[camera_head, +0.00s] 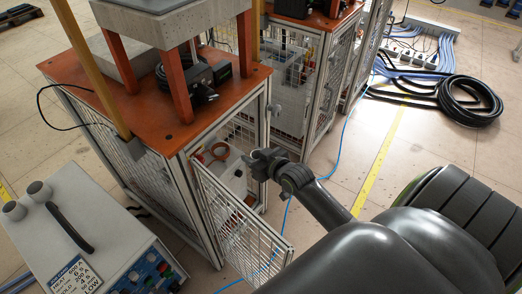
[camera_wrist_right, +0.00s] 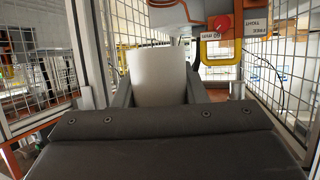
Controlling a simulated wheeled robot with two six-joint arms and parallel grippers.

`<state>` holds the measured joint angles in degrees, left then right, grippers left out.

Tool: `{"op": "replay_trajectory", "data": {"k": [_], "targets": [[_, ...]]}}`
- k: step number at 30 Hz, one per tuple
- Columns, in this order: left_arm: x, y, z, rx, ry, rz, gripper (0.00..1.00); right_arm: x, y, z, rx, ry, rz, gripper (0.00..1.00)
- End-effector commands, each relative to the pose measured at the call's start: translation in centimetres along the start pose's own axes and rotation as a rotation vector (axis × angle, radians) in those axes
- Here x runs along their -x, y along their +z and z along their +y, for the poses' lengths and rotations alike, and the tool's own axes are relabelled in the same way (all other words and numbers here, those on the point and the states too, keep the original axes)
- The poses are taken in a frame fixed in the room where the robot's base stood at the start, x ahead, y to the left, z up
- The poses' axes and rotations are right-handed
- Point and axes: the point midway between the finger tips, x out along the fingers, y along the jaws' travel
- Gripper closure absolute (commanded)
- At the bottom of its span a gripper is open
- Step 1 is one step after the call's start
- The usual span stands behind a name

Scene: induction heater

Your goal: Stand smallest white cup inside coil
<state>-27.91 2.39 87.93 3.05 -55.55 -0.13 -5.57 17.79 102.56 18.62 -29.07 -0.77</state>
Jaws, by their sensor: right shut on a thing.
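My right gripper (camera_head: 252,160) reaches in at the open front of the wire-mesh cage under the orange top. In the right wrist view the right gripper (camera_wrist_right: 158,92) is shut on a white cup (camera_wrist_right: 158,76), which stands upright between the fingers. I cannot tell from these views whether it is the smallest cup. A copper-coloured ring that looks like the coil (camera_head: 219,150) shows inside the cage, to the left of the gripper and apart from it. The cup is not clear in the head view. My left gripper is not in view.
Mesh walls stand on both sides. A control box (camera_head: 85,235) is at lower left.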

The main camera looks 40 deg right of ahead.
Motion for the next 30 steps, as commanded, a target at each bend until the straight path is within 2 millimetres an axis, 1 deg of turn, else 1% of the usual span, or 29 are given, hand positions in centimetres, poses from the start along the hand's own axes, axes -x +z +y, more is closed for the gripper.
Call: {"op": "replay_trajectory", "data": {"k": [1,3,6,9,12,16,20,30], "targets": [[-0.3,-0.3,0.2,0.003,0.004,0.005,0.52,-1.3,1.7,0.8,-0.004,0.018,0.0,0.9],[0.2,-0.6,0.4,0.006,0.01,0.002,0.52,-2.5,3.0,1.8,-0.014,0.039,-0.001,0.9],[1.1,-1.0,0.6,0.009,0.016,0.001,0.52,-3.8,4.4,3.0,-0.024,0.064,0.0,0.9],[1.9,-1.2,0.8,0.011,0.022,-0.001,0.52,-4.8,5.4,3.9,-0.032,0.082,0.001,0.9],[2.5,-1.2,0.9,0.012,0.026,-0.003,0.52,-5.3,6.0,4.5,-0.037,0.093,0.002,0.9],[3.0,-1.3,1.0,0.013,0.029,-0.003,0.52,-5.7,6.3,4.8,-0.04,0.099,0.001,0.9],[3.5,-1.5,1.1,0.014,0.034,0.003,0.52,-6.2,6.1,4.6,-0.041,0.099,0.003,0.9],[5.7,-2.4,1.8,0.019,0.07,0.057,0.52,-9.1,5.1,3.7,-0.042,0.098,0.004,0.9]]}}
